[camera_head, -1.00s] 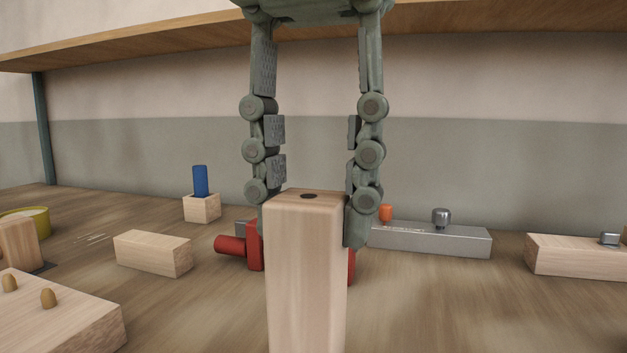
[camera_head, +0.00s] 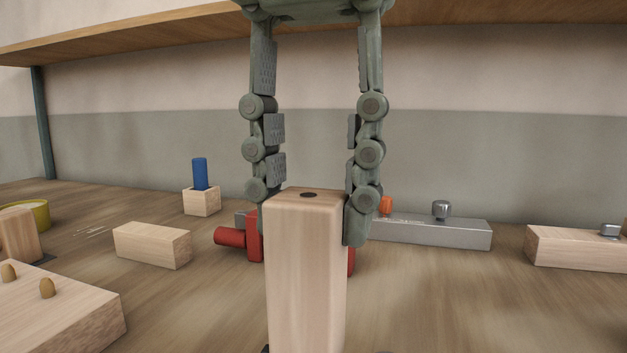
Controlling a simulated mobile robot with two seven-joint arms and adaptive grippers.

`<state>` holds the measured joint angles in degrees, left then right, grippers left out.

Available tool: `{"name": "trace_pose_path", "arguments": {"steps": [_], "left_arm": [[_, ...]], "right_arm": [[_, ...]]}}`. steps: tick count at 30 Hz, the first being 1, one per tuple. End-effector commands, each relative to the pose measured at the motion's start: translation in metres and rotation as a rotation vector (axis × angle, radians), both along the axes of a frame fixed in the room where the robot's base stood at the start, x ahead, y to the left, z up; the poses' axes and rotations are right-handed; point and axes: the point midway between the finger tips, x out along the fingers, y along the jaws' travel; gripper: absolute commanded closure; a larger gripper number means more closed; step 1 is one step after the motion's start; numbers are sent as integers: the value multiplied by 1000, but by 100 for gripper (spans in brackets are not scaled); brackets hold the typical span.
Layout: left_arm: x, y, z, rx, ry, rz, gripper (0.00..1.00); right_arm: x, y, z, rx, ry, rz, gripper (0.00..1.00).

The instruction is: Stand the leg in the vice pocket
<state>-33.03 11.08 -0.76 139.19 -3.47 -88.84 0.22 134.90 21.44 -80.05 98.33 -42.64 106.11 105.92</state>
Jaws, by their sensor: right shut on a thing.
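The leg (camera_head: 306,270) is a pale square wooden post with a dark round hole in its top end. It stands upright in the middle of the head view, and its lower end runs to the bottom edge of the picture. My right gripper (camera_head: 308,215) comes down from above and is shut on the leg's top, one finger on each side. A red vice (camera_head: 232,237) shows partly behind the leg, which hides its middle. I cannot see a pocket. My left gripper is not in view.
A wooden block (camera_head: 152,245) and a small block with a blue peg (camera_head: 200,174) stand left. A board with pegs (camera_head: 60,318) lies front left. A grey metal bar (camera_head: 435,233) and another wooden block (camera_head: 575,252) lie right. The front-right bench is clear.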

Motion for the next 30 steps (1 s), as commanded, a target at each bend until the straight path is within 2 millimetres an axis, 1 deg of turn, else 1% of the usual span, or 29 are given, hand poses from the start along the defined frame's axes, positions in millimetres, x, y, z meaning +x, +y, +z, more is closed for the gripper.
{"name": "trace_pose_path", "arguments": {"steps": [26, 27, 30], "left_arm": [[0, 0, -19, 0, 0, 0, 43], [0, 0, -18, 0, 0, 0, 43], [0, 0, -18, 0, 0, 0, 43]], "right_arm": [[0, 0, -23, 1, 0, -1, 99], [0, 0, -23, 1, 0, 0, 65], [0, 0, -22, 1, 0, 0, 53]]}}
